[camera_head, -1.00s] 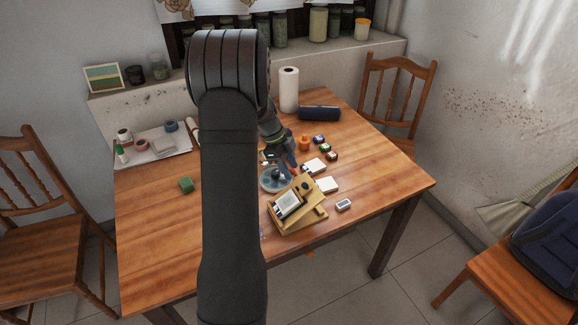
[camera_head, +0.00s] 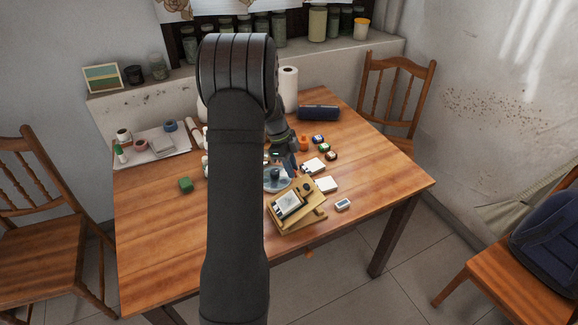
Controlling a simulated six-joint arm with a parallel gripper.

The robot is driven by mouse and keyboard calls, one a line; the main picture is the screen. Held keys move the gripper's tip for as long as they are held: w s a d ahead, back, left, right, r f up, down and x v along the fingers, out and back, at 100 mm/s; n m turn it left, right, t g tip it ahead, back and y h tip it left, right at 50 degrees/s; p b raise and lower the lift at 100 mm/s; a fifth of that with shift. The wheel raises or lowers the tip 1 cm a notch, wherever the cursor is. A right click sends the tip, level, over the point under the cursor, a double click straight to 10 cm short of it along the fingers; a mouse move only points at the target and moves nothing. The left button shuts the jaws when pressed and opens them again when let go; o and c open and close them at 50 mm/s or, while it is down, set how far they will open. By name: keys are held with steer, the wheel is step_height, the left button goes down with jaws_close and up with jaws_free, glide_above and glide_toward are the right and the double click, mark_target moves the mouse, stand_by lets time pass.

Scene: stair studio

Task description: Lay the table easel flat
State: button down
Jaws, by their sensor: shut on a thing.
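The table easel (camera_head: 312,198) is a small light-wood stand near the front right of the wooden table. Its panel carries a dark-edged white picture (camera_head: 289,204) and looks low and slightly tilted. My gripper (camera_head: 287,171) points down at the easel's back edge, above a bluish round dish (camera_head: 270,184). It is shut, apparently on the easel's rear part; the fingertips are small and partly hidden, so the exact hold does not show.
Small white boxes (camera_head: 327,184) and little jars (camera_head: 331,156) lie right of the easel. A green block (camera_head: 185,184) is at left.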

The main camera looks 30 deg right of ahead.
steer(key=shift+d+f+y, duration=0.9)
steer(key=shift+y, duration=0.1)
steer(key=shift+d+f+y, duration=0.5)
steer(key=shift+f+y, duration=0.3)
steer(key=shift+d+f, duration=0.35)
steer(key=shift+f, duration=0.3)
steer(key=shift+d+f, duration=0.15)
steer(key=c, duration=1.3)
jaws_free()
steer(key=shift+w+r, duration=0.1)
steer(key=shift+r, duration=0.15)
steer(key=v, duration=1.7)
